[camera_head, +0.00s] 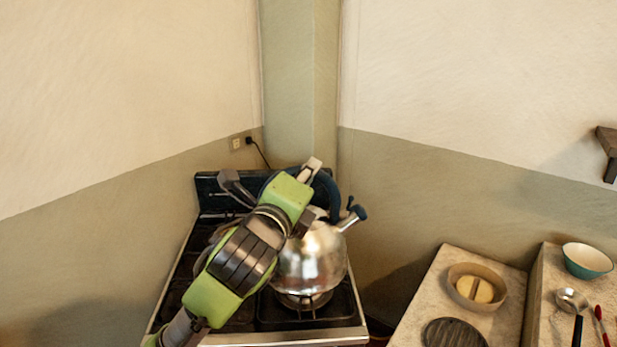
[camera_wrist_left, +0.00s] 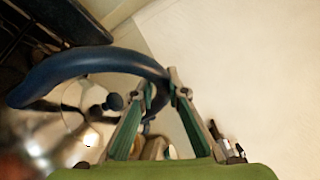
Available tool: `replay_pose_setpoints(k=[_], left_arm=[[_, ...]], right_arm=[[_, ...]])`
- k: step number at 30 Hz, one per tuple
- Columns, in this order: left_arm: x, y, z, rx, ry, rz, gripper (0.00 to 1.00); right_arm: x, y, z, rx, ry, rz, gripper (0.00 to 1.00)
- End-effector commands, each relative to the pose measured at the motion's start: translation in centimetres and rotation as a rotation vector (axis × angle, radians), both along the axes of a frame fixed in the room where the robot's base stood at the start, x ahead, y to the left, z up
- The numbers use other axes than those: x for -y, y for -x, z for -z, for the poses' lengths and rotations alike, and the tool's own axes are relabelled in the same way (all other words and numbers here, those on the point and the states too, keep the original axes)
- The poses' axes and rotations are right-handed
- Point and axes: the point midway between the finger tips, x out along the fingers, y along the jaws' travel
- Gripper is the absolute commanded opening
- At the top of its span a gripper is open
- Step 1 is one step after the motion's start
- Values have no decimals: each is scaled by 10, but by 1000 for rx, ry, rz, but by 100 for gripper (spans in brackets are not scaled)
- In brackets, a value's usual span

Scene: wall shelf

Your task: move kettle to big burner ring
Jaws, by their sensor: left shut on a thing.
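The shiny metal kettle (camera_head: 314,262) with a dark blue handle and spout is over the front right burner (camera_head: 303,300) of the stove, spout to the right. I cannot tell whether its base touches the burner. My left gripper (camera_head: 316,194) reaches across the stove and is shut on the kettle handle. The left wrist view shows the blue handle (camera_wrist_left: 90,62) passing between the fingertips (camera_wrist_left: 162,88), with the metal kettle body (camera_wrist_left: 60,140) below left. My arm hides much of the stove's left side and its burners. My right gripper is not in view.
The stove's front edge (camera_head: 285,337) is in front of the kettle. Walls meet in a corner behind the stove. At right, a stone counter (camera_head: 440,275) holds a round dish (camera_head: 476,287) and a dark round grate (camera_head: 453,334). A teal bowl (camera_head: 587,260) and ladle (camera_head: 572,300) stand further right.

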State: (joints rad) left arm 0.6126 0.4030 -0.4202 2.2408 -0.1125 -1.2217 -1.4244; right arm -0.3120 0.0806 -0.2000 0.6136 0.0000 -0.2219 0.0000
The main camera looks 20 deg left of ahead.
Motion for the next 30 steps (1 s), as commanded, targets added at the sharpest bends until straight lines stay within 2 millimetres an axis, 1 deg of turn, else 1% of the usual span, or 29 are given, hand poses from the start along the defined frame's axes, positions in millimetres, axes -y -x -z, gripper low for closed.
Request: replay_pose_setpoints(k=[1, 2, 3, 6, 8, 12, 17, 21, 25, 30], left_arm=[[-4, -9, -2, 10, 2, -3, 0], [-6, -14, 1, 11, 2, -2, 0], [-7, -19, 10, 9, 2, -1, 0], [-10, -30, 25, 9, 1, 0, 0], [-12, -37, 31, 11, 2, 0, 0], [-15, -47, 43, 15, 1, 1, 0], [-16, -52, 49, 17, 1, 2, 0], [-18, -60, 63, 12, 2, 1, 0], [-18, -59, 78, 12, 2, 2, 0], [-17, -59, 88, 16, 1, 2, 0]], right_arm=[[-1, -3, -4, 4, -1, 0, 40], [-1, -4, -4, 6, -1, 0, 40], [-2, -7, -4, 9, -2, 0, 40], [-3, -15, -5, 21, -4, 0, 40], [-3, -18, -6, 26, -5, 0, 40], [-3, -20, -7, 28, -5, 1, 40], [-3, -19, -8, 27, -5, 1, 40], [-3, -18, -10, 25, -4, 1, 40], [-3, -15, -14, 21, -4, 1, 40], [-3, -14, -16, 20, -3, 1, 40]])
